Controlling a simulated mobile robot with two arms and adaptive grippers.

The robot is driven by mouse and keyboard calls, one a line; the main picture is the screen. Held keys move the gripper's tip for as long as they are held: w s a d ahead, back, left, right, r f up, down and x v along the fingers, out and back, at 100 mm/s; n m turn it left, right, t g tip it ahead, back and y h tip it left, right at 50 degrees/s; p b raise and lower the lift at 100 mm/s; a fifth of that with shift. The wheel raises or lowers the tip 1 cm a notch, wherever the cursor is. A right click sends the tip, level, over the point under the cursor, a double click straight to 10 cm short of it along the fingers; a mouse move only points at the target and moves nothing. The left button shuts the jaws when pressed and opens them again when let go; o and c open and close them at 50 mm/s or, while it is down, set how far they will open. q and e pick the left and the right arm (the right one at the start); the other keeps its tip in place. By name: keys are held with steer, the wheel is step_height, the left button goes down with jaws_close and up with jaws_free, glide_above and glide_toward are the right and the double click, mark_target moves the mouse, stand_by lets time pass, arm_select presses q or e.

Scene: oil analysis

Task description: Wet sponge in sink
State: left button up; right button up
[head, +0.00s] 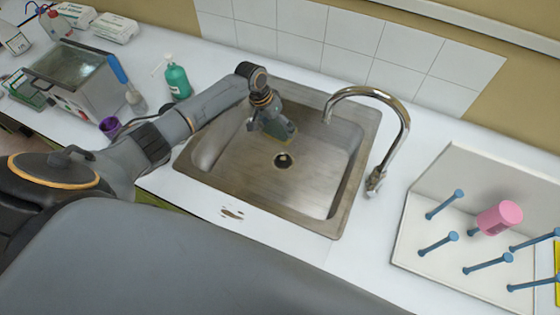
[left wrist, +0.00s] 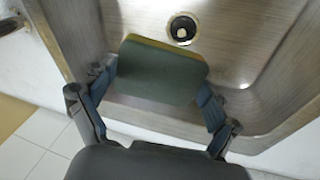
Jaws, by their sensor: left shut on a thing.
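The metal sink (head: 235,165) is set in the white counter, with its round drain (head: 283,160) in the floor. My left gripper (head: 275,128) hangs over the back part of the basin. It is shut on the sponge (left wrist: 165,70), a dark green block with a yellow edge, held between both fingers in the left wrist view. The drain also shows beyond the sponge there. The sponge (head: 287,132) is small in the head view, largely covered by the gripper. The curved chrome tap (head: 402,115) stands at the sink's right side. I see no running water. My right gripper is not visible.
A green pump bottle (head: 177,80) stands left of the sink, near a metal bath (head: 75,75) and a purple cup (head: 110,127).

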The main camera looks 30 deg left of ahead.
mark_target(282, 127)
arm_select(q)
steer(key=shift+r, duration=2.05)
